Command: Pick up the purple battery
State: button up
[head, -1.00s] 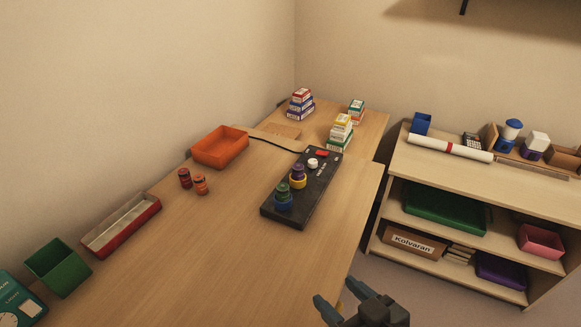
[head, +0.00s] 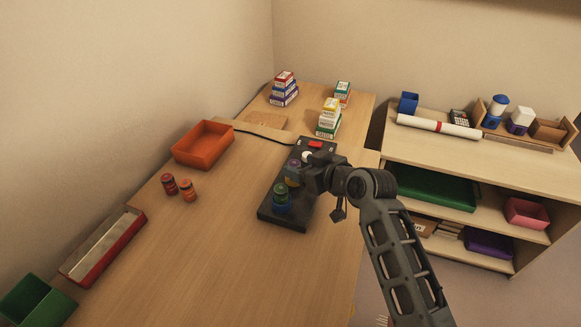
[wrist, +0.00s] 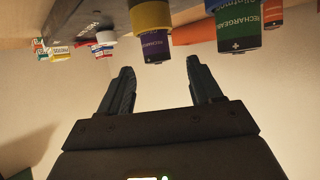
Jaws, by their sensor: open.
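The purple battery (head: 292,165) stands upright in a yellow ring on the black charger (head: 268,216), partly hidden by my gripper in the head view. The wrist view looks upside down; there the purple battery (wrist: 155,47) hangs from the yellow ring, just beyond and between my fingertips. My gripper (wrist: 160,66) is open with nothing between its fingers. In the head view my gripper (head: 302,174) is at the charger's right side, beside the purple battery. A green battery (head: 281,190) stands in a blue ring nearer the front; it also shows in the wrist view (wrist: 238,40).
An orange tray (head: 203,146), a long red tray (head: 104,246) and a green bin (head: 37,301) line the wall side. Stacked small boxes (head: 328,118) stand behind the charger. The desk's middle is clear.

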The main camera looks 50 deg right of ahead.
aim_at(290, 163)
jog(key=x, duration=0.6)
jog(key=shift+w+d+f+p, duration=0.15)
jog(key=shift+d+f+p, duration=0.1)
jog(key=shift+p, duration=0.15)
jog(key=shift+a, duration=0.1)
jog(key=c, duration=1)
jog(key=shift+c, duration=0.6)
jog(key=shift+r, duration=0.1)
